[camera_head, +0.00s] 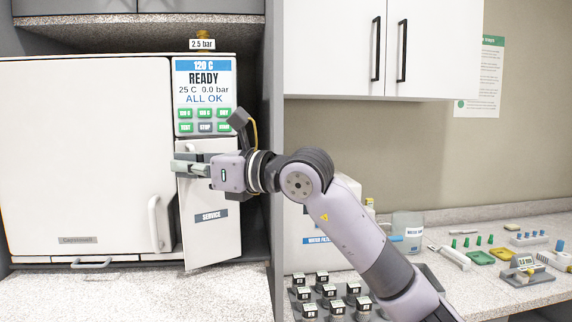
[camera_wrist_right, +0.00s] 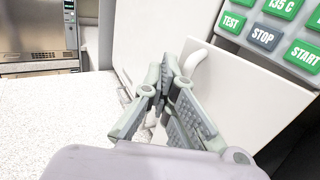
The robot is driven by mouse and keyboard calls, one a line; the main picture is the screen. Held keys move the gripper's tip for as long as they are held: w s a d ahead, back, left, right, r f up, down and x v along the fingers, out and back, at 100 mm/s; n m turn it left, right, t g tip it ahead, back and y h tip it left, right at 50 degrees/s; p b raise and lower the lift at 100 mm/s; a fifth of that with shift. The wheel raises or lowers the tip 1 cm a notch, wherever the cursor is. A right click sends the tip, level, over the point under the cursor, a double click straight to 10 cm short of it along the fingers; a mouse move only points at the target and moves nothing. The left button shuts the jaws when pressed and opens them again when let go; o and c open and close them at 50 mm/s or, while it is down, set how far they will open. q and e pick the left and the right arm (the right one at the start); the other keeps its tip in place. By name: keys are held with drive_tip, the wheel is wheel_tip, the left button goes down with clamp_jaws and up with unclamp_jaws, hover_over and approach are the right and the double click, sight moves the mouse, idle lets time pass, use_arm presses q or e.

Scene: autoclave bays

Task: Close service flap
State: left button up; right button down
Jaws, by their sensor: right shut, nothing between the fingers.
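The service flap (camera_head: 211,235) is a white upright panel with a dark SERVICE label, below the autoclave's control panel (camera_head: 205,97). It looks ajar, its lower left corner standing out toward me. My right gripper (camera_head: 178,165) is at the flap's upper left edge, in front of the autoclave. In the right wrist view its fingers (camera_wrist_right: 168,68) are shut with nothing between them. Whether they touch the flap I cannot tell. My right wrist hides part of the flap's upper area. My left gripper is not in view.
The large autoclave door (camera_head: 85,150), with a white handle (camera_head: 153,223), stands left of the flap. A speckled counter (camera_head: 110,295) runs below. Black-topped bottles (camera_head: 322,278) and lab items stand on the right. A wall cabinet (camera_head: 345,45) hangs above.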

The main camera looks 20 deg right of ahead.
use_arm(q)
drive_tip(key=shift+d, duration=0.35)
use_arm(e)
drive_tip(key=shift+w, duration=0.25)
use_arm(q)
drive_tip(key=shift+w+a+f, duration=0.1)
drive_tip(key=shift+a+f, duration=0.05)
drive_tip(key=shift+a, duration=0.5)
use_arm(e)
drive_tip(key=shift+w+a, duration=0.15)
drive_tip(key=shift+w, duration=0.2)
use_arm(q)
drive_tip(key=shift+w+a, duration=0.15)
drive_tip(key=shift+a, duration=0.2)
use_arm(e)
drive_tip(key=shift+w+a, duration=0.3)
drive_tip(key=shift+w, duration=0.5)
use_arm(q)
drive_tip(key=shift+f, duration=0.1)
